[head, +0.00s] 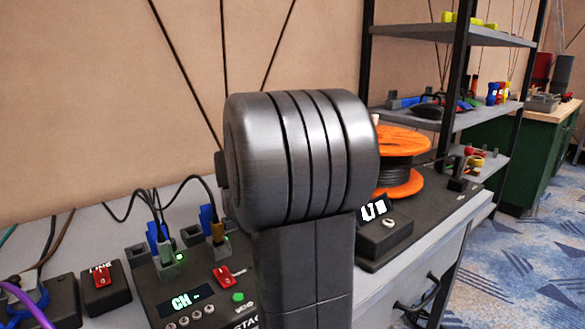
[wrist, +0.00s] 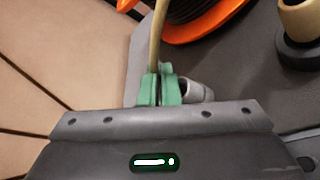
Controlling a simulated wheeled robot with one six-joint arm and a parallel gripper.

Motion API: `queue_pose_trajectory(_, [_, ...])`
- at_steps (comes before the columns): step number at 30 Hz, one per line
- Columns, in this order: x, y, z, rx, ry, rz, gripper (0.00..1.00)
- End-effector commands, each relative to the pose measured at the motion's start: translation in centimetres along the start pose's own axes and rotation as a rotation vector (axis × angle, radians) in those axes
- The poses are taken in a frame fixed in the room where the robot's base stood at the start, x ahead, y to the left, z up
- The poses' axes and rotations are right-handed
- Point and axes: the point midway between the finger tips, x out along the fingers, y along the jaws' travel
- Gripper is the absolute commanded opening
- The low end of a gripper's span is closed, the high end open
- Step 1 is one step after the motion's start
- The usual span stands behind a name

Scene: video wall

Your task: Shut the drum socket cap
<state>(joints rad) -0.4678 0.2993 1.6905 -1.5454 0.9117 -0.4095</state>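The drum (head: 400,140) is an orange-flanged spool wound with dark cable, standing on a dark base at the right of the bench, partly behind my arm. Its orange rim (wrist: 205,25) shows at the top of the wrist view. My gripper (wrist: 159,85) shows there as two green fingers close together, with only a thin gap. A light grey rounded piece (wrist: 197,91) is just right of the fingers; I cannot tell whether it is the socket cap or whether they touch. A tan strip rises behind the fingers. In the head view my arm hides the gripper.
A black box with a lit display (head: 375,210) stands in front of the drum. A panel with plugs and a red switch (head: 195,300) is at left. A beige knob on a dark base (wrist: 300,22) is at upper right. Shelves (head: 450,32) rise behind.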

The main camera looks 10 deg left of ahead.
Motion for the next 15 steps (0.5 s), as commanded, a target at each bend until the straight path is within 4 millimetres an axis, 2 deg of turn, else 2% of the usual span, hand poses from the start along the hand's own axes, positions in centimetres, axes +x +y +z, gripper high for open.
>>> queue_pose_trajectory(10, [-0.02, 0.03, 0.01, 0.001, 0.000, 0.001, 0.00])
queue_pose_trajectory(13, [-0.02, 0.03, 0.01, 0.001, 0.000, 0.001, 0.21])
queue_pose_trajectory(14, [-0.02, 0.03, 0.01, 0.001, 0.000, 0.001, 0.25])
queue_pose_trajectory(15, [-0.02, 0.03, 0.01, 0.001, 0.000, 0.001, 0.25])
